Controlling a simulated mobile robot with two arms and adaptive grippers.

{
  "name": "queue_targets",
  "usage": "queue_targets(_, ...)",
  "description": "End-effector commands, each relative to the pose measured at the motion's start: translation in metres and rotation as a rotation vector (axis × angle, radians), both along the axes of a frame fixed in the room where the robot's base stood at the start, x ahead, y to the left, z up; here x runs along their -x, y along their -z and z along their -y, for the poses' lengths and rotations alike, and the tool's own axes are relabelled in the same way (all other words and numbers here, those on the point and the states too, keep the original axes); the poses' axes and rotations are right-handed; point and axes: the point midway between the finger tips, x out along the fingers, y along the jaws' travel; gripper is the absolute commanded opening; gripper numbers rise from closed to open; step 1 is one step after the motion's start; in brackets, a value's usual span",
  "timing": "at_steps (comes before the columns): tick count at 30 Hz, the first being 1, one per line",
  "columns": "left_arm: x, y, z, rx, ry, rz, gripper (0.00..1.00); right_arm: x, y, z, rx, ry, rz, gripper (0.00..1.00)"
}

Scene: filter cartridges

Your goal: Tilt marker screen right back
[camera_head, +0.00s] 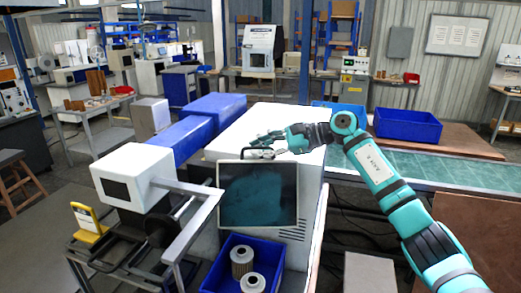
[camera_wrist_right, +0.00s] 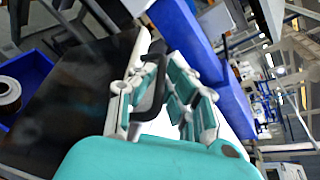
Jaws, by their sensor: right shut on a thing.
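The marker screen (camera_head: 258,197) is a dark panel with a pale frame on the front of the white machine (camera_head: 300,175). It stands nearly upright, leaning a little. A handle (camera_head: 257,154) sits on its top edge. My right gripper (camera_head: 266,147) reaches in from the right and is shut on this handle. In the right wrist view the dark handle (camera_wrist_right: 157,80) runs between the fingers of the right gripper (camera_wrist_right: 165,100). My left gripper is not in view.
A blue bin (camera_head: 215,275) with white filter cartridges (camera_head: 242,262) stands below the screen. A white box-shaped unit (camera_head: 133,177) on a metal frame and a yellow sign (camera_head: 88,223) are at left. A green conveyor (camera_head: 440,175) and a blue crate (camera_head: 407,125) are at right.

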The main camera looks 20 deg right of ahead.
Motion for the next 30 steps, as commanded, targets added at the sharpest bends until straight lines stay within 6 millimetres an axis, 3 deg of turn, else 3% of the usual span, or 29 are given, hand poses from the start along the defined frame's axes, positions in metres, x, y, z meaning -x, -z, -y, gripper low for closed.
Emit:
queue_targets(6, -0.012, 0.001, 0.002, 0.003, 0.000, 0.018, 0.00, 0.000, 0.005, 0.001, -0.022, 0.003, -0.075, 0.00)
queue_targets(11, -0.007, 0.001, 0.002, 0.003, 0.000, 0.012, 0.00, -0.001, 0.005, 0.001, -0.021, 0.005, -0.073, 0.00)
queue_targets(12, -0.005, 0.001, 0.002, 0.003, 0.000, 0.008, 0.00, -0.001, 0.005, 0.001, -0.020, 0.005, -0.073, 0.14)
queue_targets(13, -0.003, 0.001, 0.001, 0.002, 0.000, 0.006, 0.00, -0.001, 0.005, 0.001, -0.019, 0.005, -0.073, 0.18)
queue_targets(22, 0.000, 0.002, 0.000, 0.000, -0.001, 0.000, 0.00, 0.001, 0.004, 0.001, -0.019, 0.001, -0.072, 0.19)
queue_targets(26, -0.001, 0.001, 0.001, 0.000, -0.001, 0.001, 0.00, 0.006, 0.000, 0.012, -0.018, 0.002, -0.072, 0.19)
queue_targets(30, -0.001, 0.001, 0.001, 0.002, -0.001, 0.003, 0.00, 0.017, -0.009, 0.035, -0.018, 0.005, -0.072, 0.19)
